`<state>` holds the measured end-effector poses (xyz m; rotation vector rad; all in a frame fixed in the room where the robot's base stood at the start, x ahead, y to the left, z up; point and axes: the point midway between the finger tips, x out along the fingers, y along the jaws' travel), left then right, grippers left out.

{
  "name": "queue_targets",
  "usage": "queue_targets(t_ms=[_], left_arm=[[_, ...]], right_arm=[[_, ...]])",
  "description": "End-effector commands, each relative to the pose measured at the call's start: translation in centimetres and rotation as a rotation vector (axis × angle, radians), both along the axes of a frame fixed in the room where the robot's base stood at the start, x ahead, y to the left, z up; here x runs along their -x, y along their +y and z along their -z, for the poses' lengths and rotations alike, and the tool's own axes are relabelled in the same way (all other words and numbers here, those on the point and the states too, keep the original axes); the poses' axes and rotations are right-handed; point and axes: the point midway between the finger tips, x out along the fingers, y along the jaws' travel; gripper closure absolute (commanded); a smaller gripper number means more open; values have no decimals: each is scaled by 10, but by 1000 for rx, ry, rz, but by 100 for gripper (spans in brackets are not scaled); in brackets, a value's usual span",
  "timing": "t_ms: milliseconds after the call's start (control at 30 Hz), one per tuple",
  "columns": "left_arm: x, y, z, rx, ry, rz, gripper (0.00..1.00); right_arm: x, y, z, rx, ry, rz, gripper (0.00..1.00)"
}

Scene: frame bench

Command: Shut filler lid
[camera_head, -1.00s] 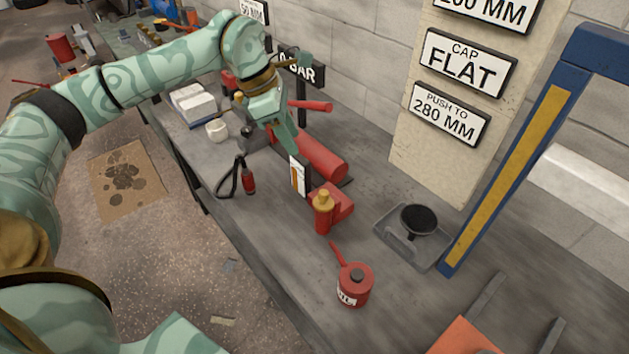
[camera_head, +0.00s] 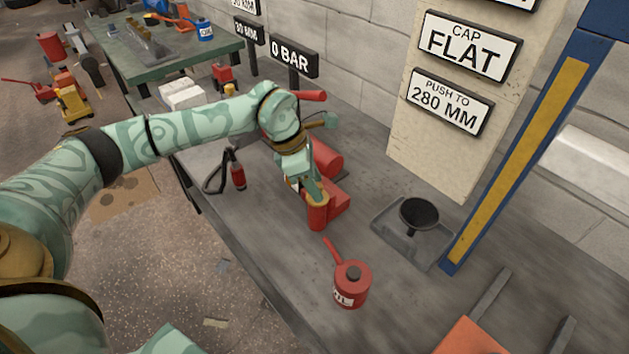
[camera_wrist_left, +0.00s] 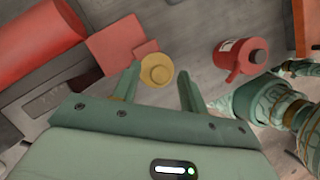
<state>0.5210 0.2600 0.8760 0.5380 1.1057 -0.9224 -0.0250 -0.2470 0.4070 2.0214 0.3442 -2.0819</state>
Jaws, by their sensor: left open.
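The yellow-brass filler lid (camera_head: 317,197) tops a short red cylinder (camera_head: 317,216) at the front of the red pump (camera_head: 325,160) on the bench. In the head view, my left gripper (camera_head: 309,184) is right over the lid and partly hides it. My left gripper is open and empty. Whether the lid sits fully down cannot be told.
A red oil can (camera_head: 352,286) with a spout stands in front of the cylinder. A grey tray (camera_head: 393,236) with a black funnel (camera_head: 418,214) is to the right, beside a blue and yellow frame post (camera_head: 515,165).

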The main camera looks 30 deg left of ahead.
Motion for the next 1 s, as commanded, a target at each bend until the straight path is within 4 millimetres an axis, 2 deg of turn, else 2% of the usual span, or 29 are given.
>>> queue_targets(t_ms=[167, 333, 733, 967, 1000], left_arm=[[0, 0, 0, 0, 0, 0, 57], [0, 0, 0, 0, 0, 0, 100], [7, 3, 4, 37, -111, 0, 100], [6, 3, 4, 40, -117, 0, 100], [6, 3, 4, 40, -117, 0, 76]], right_arm=[[0, -2, 0, 2, -1, 0, 11], [0, -4, 0, 5, -1, -2, 11], [-2, -7, -5, 9, -4, -3, 11], [-1, -7, -4, 8, -4, -3, 11], [-1, -7, -4, 8, -4, -3, 11]])
